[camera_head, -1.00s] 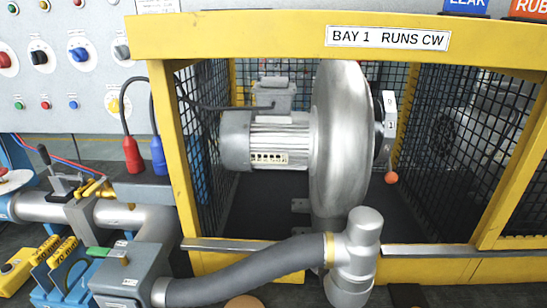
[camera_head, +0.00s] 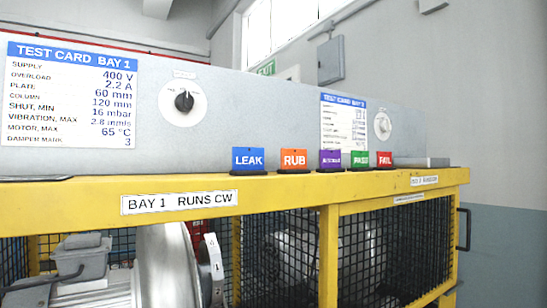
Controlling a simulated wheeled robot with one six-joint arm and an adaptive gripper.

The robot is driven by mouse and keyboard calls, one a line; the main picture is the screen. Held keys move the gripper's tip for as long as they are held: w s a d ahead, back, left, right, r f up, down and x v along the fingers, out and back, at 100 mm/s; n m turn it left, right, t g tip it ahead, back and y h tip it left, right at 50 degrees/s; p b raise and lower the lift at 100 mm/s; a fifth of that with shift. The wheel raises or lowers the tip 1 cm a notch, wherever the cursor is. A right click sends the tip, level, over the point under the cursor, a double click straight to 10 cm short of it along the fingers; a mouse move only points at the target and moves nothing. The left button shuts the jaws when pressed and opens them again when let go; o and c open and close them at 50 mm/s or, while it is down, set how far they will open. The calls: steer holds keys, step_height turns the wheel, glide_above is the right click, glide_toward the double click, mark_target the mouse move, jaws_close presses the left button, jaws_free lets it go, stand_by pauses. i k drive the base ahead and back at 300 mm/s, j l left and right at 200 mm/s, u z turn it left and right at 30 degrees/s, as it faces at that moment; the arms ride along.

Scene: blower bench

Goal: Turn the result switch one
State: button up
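A black rotary switch knob (camera_head: 184,101) on a round white dial sits on the grey back panel, right of the test card for bay 1 (camera_head: 68,97). The small label above it and the marks around it are too small to read, and I cannot tell its setting for sure. A second dial with a pale knob (camera_head: 382,125) sits farther right, beside another test card (camera_head: 344,127). My gripper is not in view.
Colored tags LEAK (camera_head: 249,159), RUB (camera_head: 295,160), a purple one (camera_head: 332,160), a green one (camera_head: 361,160) and FAIL (camera_head: 385,160) stand along the yellow cage's top (camera_head: 280,188). The blower (camera_head: 165,266) is inside the cage. The space before the dials looks clear.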

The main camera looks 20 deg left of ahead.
mark_target(183, 101)
steer(key=u, duration=1.7)
steer(key=k+j+z, duration=0.15)
steer(key=j, duration=0.2)
steer(key=k+j+z, duration=0.2)
steer(key=j, duration=0.15)
steer(key=k+j+z, duration=0.15)
steer(key=j, duration=0.2)
